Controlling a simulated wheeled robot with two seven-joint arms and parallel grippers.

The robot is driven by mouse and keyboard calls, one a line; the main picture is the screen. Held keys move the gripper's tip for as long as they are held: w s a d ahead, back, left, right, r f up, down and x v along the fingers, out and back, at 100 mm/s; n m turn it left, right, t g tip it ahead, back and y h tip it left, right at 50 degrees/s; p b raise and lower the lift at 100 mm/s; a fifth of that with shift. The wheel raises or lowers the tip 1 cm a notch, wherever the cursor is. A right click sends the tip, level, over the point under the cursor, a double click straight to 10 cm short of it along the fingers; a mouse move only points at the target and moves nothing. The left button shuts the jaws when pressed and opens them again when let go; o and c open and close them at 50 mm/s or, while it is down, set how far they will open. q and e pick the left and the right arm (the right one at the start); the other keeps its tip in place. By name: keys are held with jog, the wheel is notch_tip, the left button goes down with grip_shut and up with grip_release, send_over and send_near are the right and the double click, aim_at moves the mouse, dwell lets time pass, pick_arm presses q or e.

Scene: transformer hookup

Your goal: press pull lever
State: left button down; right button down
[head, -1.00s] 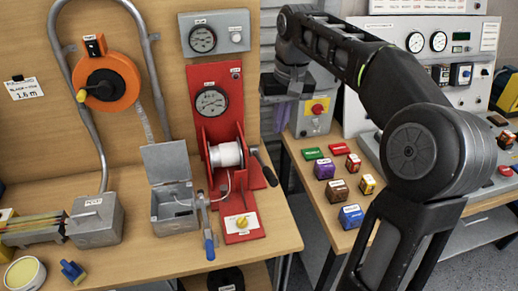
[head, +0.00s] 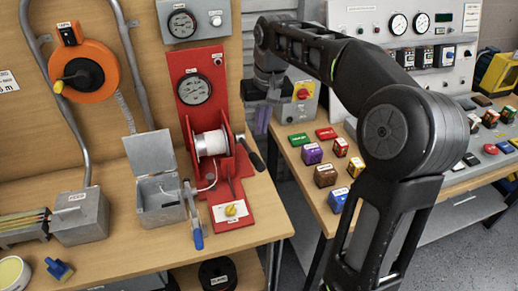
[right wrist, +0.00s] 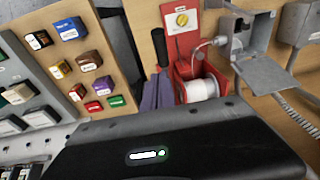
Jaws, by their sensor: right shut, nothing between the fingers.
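The red stand (head: 198,56) holds a round gauge and a white spool (head: 211,143). A lever with a black grip (head: 252,155) sticks out at its right side; the black grip (right wrist: 160,46) also shows in the right wrist view. A blue-handled lever (head: 195,228) hangs at the bench front, left of the stand's base. I cannot tell which one is called the pull lever. My right gripper (head: 262,118) points down just right of the stand, apart from the black grip, its fingers shut and empty; its purplish fingers (right wrist: 158,92) show in the wrist view. My left gripper is not seen.
A grey open-lidded box (head: 160,199) and an orange reel (head: 84,72) are left of the stand. Right, across a gap, a second table carries several coloured blocks, a grey box with a red knob (head: 303,94) and a gauge panel (head: 367,45).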

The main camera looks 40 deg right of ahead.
send_over(257, 157)
jog(key=f, duration=0.3)
jog(key=f+p, duration=0.1)
jog(key=f, duration=0.1)
jog(key=shift+s+d+f, duration=0.25)
jog(key=shift+f, duration=0.05)
jog(key=shift+s+a+f, duration=0.15)
jog(key=shift+a+f, duration=0.05)
jog(key=shift+f, duration=0.4)
